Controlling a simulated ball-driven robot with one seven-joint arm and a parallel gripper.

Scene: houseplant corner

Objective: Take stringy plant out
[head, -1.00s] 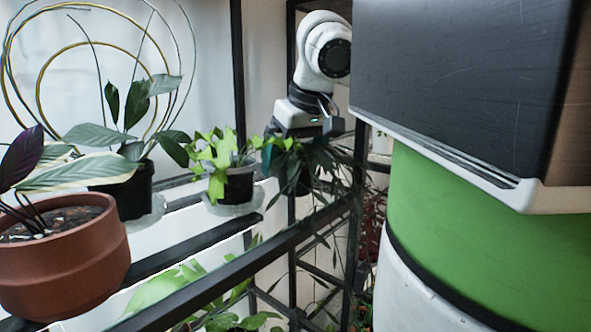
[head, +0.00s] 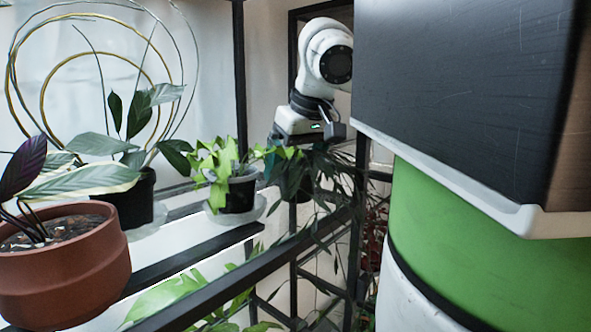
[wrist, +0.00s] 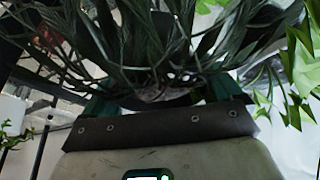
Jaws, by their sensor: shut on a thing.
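The stringy plant (head: 318,168) has long, thin, dark green leaves that hang down. It is at the right end of the upper shelf in the head view, and its leaves fill the top of the wrist view (wrist: 165,40). My gripper (wrist: 165,98) is shut on the stringy plant's pot, with a teal finger on each side. In the head view my gripper (head: 290,150) is mostly hidden by leaves. The pot is mostly hidden, so I cannot tell if it touches the shelf.
A bright green plant (head: 222,170) in a black pot on a clear saucer (head: 240,212) stands close on the left. A terracotta pot (head: 65,265) and another black pot (head: 125,205) stand further left. Black shelf bars (head: 240,270) run below and in front, with leafy plants underneath.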

